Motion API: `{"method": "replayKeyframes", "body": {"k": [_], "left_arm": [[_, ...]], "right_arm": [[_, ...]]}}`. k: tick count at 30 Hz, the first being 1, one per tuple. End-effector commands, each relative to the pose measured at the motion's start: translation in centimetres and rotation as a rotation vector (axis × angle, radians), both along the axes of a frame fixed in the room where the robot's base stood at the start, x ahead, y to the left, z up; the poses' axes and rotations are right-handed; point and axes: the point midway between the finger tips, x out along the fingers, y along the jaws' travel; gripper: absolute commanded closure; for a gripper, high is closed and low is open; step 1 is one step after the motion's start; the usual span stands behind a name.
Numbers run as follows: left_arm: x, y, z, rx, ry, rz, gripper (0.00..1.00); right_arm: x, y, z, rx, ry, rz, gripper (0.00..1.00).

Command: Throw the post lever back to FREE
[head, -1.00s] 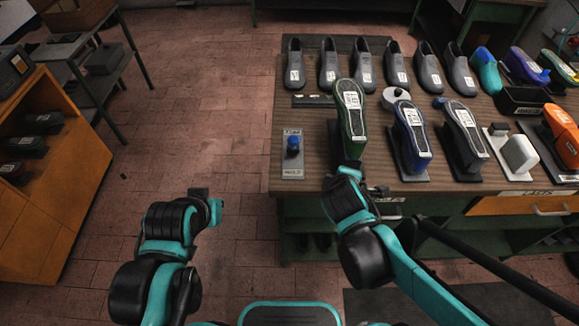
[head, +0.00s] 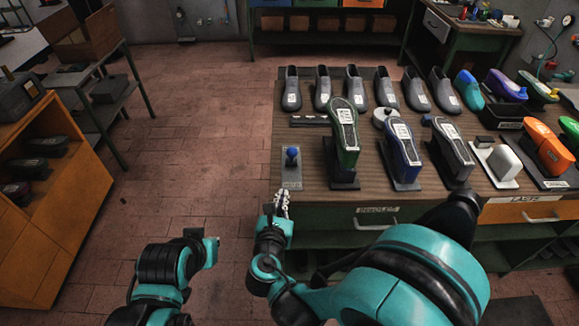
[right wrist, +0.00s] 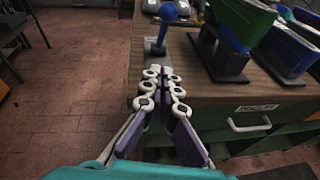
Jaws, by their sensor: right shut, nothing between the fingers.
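The post lever (head: 291,156) is a short post with a blue ball knob, standing on a small grey plate (head: 291,181) at the bench's front left corner. Its lettering is too small to read. In the right wrist view the blue knob (right wrist: 168,12) stands just beyond the fingertips, apart from them. My right gripper (head: 282,197) is shut and empty, just in front of the plate near the bench edge; it also shows in the right wrist view (right wrist: 160,76). My left gripper (head: 211,244) is low over the floor at left; its fingers are not clear.
A green-sided shoe on a stand (head: 343,140) is right of the lever, with a blue one (head: 402,150) beyond. Grey shoe lasts (head: 353,88) line the back of the wooden bench (head: 310,198). An orange cabinet (head: 70,205) stands at far left.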

Motion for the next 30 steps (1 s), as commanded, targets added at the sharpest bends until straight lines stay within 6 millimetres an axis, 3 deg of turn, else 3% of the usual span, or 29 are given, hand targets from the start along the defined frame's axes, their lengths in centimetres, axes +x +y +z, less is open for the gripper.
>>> {"method": "replayKeyframes", "body": {"k": [8, 20, 30], "left_arm": [[0.0, 0.0, -0.5, 0.000, 0.000, 0.000, 1.00], [0.0, 0.0, -2.4, 0.000, 0.000, 0.000, 1.00], [0.0, 0.0, -2.7, 0.000, 0.000, 0.000, 1.00]], "right_arm": [[1.6, -0.3, -0.5, 0.002, 0.000, -0.005, 1.00], [9.4, -1.5, -2.9, 0.004, 0.001, -0.005, 1.00], [12.8, -2.2, -0.9, 0.004, 0.001, -0.002, 1.00]]}}
